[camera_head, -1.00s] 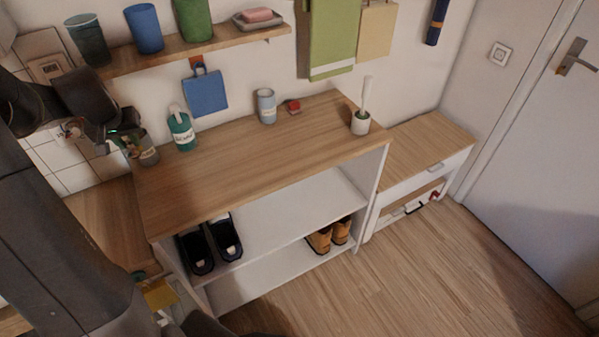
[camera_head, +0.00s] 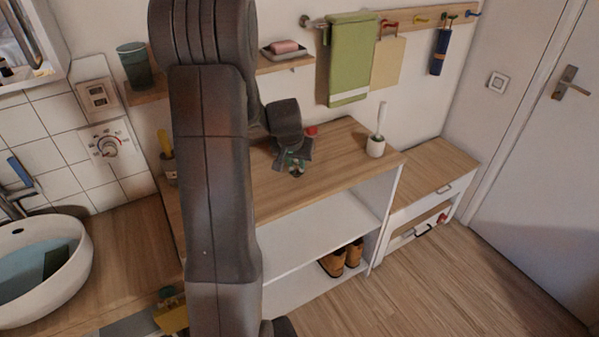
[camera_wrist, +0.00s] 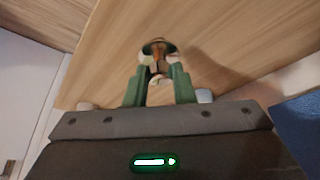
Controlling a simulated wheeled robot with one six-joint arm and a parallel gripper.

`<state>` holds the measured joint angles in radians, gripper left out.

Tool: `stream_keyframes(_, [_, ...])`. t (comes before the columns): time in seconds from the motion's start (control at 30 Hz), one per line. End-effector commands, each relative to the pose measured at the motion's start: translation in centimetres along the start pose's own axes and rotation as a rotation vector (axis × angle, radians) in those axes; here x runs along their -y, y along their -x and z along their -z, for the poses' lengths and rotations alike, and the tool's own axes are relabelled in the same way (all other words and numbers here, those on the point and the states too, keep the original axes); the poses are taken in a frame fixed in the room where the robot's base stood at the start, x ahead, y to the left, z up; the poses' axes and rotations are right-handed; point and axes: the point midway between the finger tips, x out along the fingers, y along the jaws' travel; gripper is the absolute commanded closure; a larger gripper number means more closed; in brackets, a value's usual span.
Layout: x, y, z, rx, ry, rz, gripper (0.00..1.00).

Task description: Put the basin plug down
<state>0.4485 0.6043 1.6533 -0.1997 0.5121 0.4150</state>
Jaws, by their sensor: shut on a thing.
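My gripper (camera_head: 293,164) is over the wooden top of the shoe shelf (camera_head: 335,150), towards its back. In the wrist view my gripper (camera_wrist: 159,72) has its green fingers shut on the basin plug (camera_wrist: 158,47). The plug is a small, dark round piece with a brownish stem between the fingertips. In the head view the plug (camera_head: 296,174) is tiny and partly covered by the gripper. I cannot tell whether it touches the wood.
A red item (camera_head: 312,131) lies behind the gripper. A white pot with a brush (camera_head: 376,146) stands to the right. The basin (camera_head: 40,270) is at the left. My arm hides the left part of the shelf top. Bare wood lies around the gripper.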

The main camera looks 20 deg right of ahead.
Motion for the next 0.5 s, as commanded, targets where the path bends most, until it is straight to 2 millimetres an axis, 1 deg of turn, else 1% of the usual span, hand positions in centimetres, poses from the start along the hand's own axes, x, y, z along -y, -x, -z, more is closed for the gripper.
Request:
stream_keyframes(0.1, [0.0,-1.6,-0.7,0.004,0.002,-0.001,1.0])
stream_keyframes(0.23, [0.0,-3.1,-1.3,0.002,0.001,0.0,1.0])
stream_keyframes(0.33, [0.0,-3.4,-1.4,0.0,0.001,0.0,1.0])
stream_keyframes(0.5, [0.0,-3.4,-1.4,-0.001,0.001,0.001,1.0])
